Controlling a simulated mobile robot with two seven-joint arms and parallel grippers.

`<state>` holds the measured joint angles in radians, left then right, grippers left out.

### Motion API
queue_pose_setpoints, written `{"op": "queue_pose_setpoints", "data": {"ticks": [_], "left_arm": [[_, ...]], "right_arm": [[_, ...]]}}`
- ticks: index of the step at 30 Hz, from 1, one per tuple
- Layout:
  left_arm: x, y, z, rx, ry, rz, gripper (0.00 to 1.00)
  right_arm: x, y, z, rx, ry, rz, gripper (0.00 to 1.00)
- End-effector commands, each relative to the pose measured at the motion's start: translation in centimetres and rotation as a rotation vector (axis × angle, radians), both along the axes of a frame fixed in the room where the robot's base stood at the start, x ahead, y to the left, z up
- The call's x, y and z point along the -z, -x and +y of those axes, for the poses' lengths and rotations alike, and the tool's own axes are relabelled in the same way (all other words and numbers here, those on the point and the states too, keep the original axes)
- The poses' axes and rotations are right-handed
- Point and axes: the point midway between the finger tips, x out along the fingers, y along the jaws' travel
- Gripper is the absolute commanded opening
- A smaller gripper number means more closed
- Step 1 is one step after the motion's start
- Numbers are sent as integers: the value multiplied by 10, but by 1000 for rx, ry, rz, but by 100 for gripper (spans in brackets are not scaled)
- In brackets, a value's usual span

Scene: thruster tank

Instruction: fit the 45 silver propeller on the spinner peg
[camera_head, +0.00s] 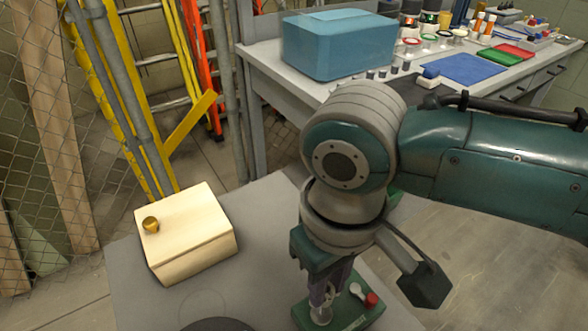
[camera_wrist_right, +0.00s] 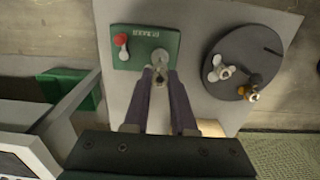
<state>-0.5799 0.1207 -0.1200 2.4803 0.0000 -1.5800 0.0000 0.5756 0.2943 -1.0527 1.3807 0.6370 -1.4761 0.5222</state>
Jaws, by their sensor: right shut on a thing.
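My right gripper (camera_head: 322,302) points down over a green base plate (camera_head: 352,318) on the grey table. In the right wrist view its two purple-grey fingers (camera_wrist_right: 160,77) are shut on a small silver propeller (camera_wrist_right: 160,82), mostly hidden between the tips. Just beyond the tips is a round silver part of the spinner (camera_wrist_right: 159,57) on the green plate. The peg itself is hidden, and I cannot tell whether the propeller touches it. No number is readable. My left gripper is not in view.
The plate carries a red knob (camera_wrist_right: 121,39) beside a pale lever. A dark round disc (camera_wrist_right: 245,50) holds another silver propeller (camera_wrist_right: 219,70) and a brass one (camera_wrist_right: 250,90). A wooden box (camera_head: 190,240) with a brass knob stands left. A workbench with a blue box (camera_head: 338,45) is behind.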

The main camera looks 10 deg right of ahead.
Motion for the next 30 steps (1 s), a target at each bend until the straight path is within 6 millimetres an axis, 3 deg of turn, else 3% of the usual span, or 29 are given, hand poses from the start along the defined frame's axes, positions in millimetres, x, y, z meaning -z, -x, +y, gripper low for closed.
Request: {"op": "queue_pose_setpoints", "data": {"ticks": [30], "left_arm": [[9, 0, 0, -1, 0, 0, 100]], "right_arm": [[18, 1, 0, 0, -1, 1, 0]]}}
